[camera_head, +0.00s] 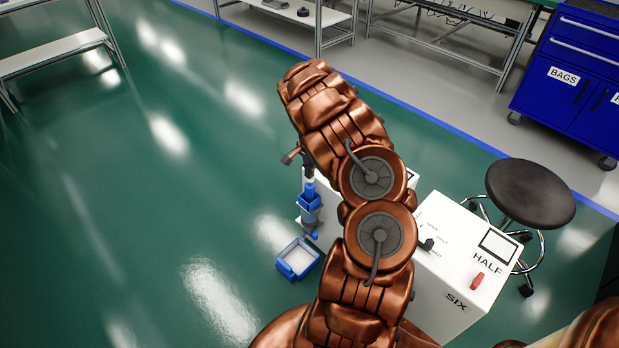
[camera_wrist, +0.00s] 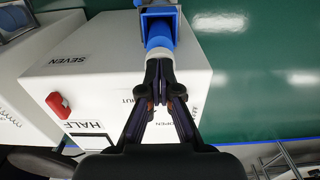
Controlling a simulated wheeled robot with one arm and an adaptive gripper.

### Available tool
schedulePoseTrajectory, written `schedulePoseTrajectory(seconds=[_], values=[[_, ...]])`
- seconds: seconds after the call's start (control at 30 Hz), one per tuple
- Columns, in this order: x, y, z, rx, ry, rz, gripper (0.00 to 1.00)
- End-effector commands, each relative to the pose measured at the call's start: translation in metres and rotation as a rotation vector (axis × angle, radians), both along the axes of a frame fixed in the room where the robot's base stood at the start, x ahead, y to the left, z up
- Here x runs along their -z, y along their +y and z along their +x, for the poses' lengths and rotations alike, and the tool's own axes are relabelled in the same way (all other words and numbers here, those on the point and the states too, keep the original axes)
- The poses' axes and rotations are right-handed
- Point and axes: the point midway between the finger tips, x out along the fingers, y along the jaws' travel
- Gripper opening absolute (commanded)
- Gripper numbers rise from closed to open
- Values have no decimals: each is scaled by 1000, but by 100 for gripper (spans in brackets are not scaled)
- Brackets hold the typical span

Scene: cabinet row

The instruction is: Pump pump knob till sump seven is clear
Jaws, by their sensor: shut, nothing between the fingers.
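A white cabinet marked SEVEN (camera_wrist: 115,75) fills much of the wrist view. It carries a red handle (camera_wrist: 58,105), a label reading HALF and partly hidden lettering ending in OPEN. In the head view my arm hides most of this cabinet. A blue pump-like fitting (camera_head: 310,206) stands at its left side, and shows in the wrist view as a blue squared cup (camera_wrist: 151,31) with a white and blue cylinder. My gripper (camera_wrist: 160,62) is shut and empty, its fingertips at the cylinder's near end; I cannot tell whether they touch. No separate pump knob can be made out.
A small blue-rimmed tray (camera_head: 280,267) lies on the floor below the fitting. A white cabinet marked SIX (camera_head: 440,290) stands at the right, with a black stool (camera_head: 530,192) beside it. Benches and a blue BAGS cabinet (camera_head: 570,85) line the back. Green floor at left is clear.

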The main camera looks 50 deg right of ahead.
Motion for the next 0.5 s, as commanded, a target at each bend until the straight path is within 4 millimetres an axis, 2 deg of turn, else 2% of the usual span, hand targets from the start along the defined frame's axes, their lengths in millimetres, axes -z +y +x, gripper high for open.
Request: schedulePoseTrajectory(seconds=[0.5], values=[[16,1,0,0,1,2,0]])
